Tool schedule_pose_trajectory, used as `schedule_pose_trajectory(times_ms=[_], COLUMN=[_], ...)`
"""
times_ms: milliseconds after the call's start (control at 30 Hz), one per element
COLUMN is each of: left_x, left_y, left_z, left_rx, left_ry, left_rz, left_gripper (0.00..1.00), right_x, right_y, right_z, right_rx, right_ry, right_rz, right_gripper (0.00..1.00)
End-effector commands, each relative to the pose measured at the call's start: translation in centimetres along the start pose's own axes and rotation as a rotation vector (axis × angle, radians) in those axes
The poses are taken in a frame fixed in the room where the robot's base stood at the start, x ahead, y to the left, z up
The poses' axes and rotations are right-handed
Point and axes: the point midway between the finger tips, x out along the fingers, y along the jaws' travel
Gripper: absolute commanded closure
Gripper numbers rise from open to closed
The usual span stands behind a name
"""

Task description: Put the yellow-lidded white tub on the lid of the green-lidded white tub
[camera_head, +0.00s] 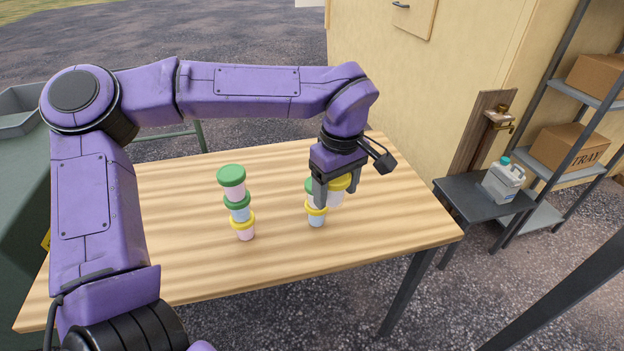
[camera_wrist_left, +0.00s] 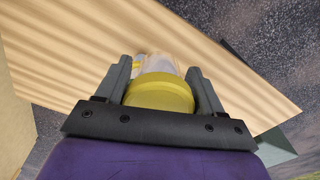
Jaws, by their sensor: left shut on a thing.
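The yellow-lidded white tub (camera_head: 336,199) is between the fingers of my left gripper (camera_head: 338,204), which is shut on it. Its yellow lid also shows large in the left wrist view (camera_wrist_left: 160,92), between both fingers. The green-lidded white tub (camera_head: 311,202) stands on a yellow-lidded blue tub (camera_head: 316,220) on the table. The held tub is just right of the green-lidded tub in the picture, at about its height, and seems upright. A finger and the held tub hide part of the green lid; I cannot tell whether they touch. My right gripper is not in view.
A stack of tubs stands to the left: a green-lidded pink tub (camera_head: 233,191), a green-lidded blue tub (camera_head: 239,213) and a yellow-lidded pink tub (camera_head: 244,232). The wooden table (camera_head: 400,212) is clear elsewhere. A side table (camera_head: 470,203) with a white jug (camera_head: 502,183) stands right.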

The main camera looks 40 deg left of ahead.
Motion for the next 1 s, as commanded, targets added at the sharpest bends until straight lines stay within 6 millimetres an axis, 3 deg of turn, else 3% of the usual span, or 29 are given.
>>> schedule_pose_trajectory(times_ms=[33, 200, 300, 433, 767, 900, 1000], left_x=[-2.0, -6.7, -8.3, -9.1, -5.3, -1.7, -0.2], left_y=[-0.8, -3.9, -5.1, -5.5, 0.4, 2.1, 2.9], left_z=[-0.2, -0.3, -0.2, -0.5, -7.0, -8.7, -9.6], left_rx=[-0.17, -0.708, -0.911, -1.03, -1.041, -1.037, -1.037], left_ry=[-0.002, -0.018, -0.027, -0.032, -0.029, -0.03, -0.031], left_rz=[0.009, 0.001, -0.005, -0.013, -0.019, -0.018, -0.014], left_gripper=[0.63, 0.63, 0.63, 0.63, 0.63, 0.63, 0.63], right_x=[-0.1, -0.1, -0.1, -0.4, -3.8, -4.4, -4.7], right_y=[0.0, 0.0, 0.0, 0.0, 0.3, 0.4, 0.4], right_z=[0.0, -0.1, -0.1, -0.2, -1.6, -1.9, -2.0], right_rx=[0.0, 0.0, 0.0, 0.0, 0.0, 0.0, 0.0], right_ry=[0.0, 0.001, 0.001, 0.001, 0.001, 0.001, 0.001], right_rz=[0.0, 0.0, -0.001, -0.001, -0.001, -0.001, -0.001], right_gripper=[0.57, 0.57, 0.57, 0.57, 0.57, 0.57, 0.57])
